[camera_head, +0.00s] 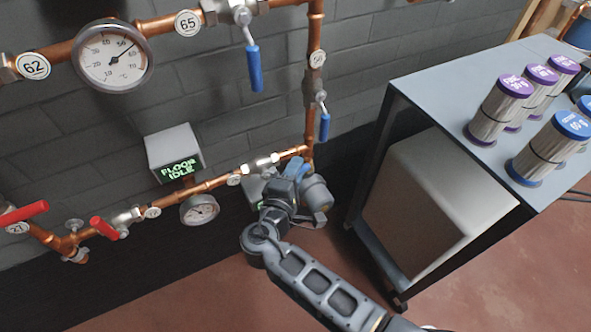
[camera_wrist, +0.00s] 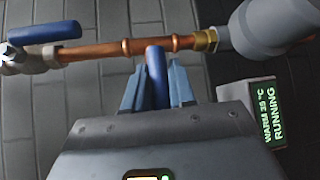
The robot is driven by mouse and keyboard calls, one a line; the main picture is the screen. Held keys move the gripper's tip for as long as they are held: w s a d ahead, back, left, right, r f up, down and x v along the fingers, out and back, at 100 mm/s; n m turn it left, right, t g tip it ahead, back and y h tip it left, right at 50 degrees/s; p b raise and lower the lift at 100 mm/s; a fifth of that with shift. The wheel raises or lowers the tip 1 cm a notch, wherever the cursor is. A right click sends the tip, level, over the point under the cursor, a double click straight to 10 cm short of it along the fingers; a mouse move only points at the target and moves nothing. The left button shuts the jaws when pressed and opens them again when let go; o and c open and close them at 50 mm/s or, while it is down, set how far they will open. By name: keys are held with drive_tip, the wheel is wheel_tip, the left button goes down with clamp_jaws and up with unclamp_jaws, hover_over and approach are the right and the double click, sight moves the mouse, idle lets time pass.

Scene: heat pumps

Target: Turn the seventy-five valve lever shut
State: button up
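A blue lever (camera_wrist: 155,78) stands between the two fingers of my gripper (camera_wrist: 156,88) in the wrist view, in front of a copper pipe. Narrow gaps show between the lever and both fingertips, so my gripper looks open around it. In the head view my gripper (camera_head: 300,170) is low by the wall, at the foot of the vertical copper pipe (camera_head: 311,120), and my wrist hides that lever. I read no seventy-five tag in either view. Whether this lever is the seventy-five one I cannot tell.
Another blue lever (camera_wrist: 44,32) lies along the pipe at left in the wrist view. A grey pump (camera_wrist: 270,25) and a RUNNING display (camera_wrist: 267,115) are at right. In the head view, a cart (camera_head: 440,85) with several canisters stands right of my arm.

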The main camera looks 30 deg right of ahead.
clamp_jaws()
drive_tip(key=shift+f, duration=0.15)
drive_tip(key=a+f+m+g+y+p, duration=0.2)
drive_tip(key=a+f+m+y+p, duration=0.4)
drive_tip(key=y, duration=0.7)
drive_tip(key=shift+a+f+m+g+p, duration=0.35)
drive_tip(key=shift+a+m+p, duration=0.25)
drive_tip(key=shift+m, duration=0.6)
drive_tip(key=shift+s, duration=0.1)
drive_tip(key=shift+o, duration=2.4)
unclamp_jaws()
drive_tip(key=shift+d+r, duration=0.1)
